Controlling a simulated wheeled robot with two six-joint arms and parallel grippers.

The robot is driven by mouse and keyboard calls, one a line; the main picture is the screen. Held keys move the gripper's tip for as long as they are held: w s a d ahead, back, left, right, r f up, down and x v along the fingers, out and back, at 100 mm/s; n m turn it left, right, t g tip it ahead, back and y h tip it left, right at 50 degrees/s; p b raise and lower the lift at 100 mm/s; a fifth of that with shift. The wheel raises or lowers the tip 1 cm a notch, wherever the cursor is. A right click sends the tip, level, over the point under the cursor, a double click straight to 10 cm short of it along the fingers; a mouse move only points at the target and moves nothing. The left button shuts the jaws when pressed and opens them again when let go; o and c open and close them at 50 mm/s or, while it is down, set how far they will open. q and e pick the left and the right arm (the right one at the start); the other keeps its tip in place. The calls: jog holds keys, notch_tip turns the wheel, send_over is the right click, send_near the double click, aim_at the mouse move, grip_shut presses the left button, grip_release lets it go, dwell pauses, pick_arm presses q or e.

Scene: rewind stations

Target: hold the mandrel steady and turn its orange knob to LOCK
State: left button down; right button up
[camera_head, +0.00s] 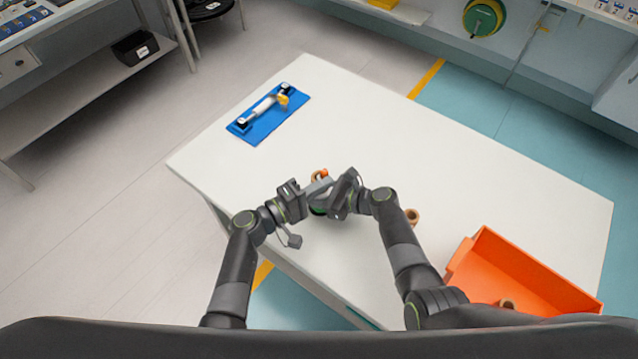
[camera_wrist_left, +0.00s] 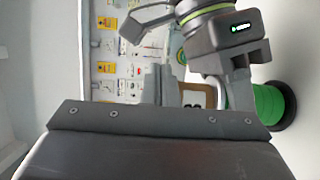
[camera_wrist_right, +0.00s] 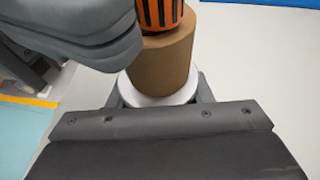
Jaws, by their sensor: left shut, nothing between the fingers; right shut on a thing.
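The mandrel's orange knob (camera_head: 320,176) shows between my two grippers near the table's near left edge. In the right wrist view the knob (camera_wrist_right: 160,12) is ribbed orange and black, above a brown core (camera_wrist_right: 162,62) and a white collar (camera_wrist_right: 160,94). My right gripper (camera_wrist_right: 160,97) is shut on the mandrel, with a grey finger on each side of the collar. My left gripper (camera_head: 318,187) is shut and empty, close beside the knob. Contact with the knob and any LOCK mark cannot be made out. A green spool-like part (camera_wrist_left: 268,105) shows in the left wrist view.
A blue tray (camera_head: 262,128) with a white roller and a yellow part lies at the table's far left. A brown ring (camera_head: 412,215) stands right of my right forearm. An orange bin (camera_head: 520,268) sits at the right. The white table's middle (camera_head: 450,170) is clear.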

dwell(0.8)
pick_arm(q)
jog(key=v, duration=1.2)
pick_arm(e)
jog(key=o, duration=1.2)
pick_arm(q)
jog(key=shift+d, duration=0.1)
pick_arm(e)
jog(key=shift+d, duration=0.1)
